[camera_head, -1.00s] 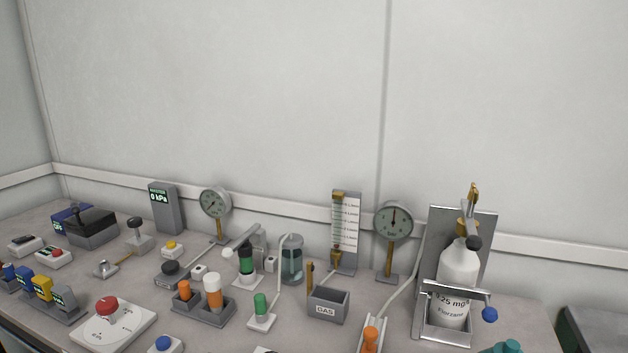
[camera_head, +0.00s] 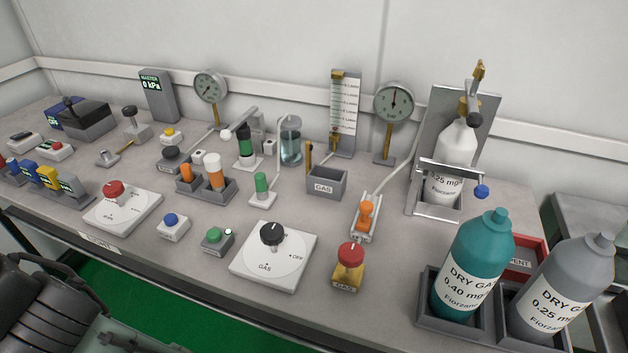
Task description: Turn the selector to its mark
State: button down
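Two dials with knobs on white square plates stand near the table's front edge; I cannot tell for certain which is the selector. The other has a red knob (camera_head: 114,189) on a plate (camera_head: 133,211) further left, with small lettering I cannot read. My gripper's fingers do not show, and nothing touches either knob.
A yellow block with a red knob (camera_head: 349,262) stands right of the GAS plate. Green (camera_head: 215,237) and blue (camera_head: 172,222) buttons lie left of it. Teal (camera_head: 474,262) and grey (camera_head: 566,290) bottles stand at front right. Dark parts, probably mine, fill the lower left.

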aim_at(272, 234)
jog(key=k+j+z, duration=0.25)
jog(key=z, duration=0.2)
jog(key=k+j+z, duration=0.15)
jog(key=k+z, duration=0.3)
jog(key=i+z, duration=0.2)
jog(key=i, duration=0.1)
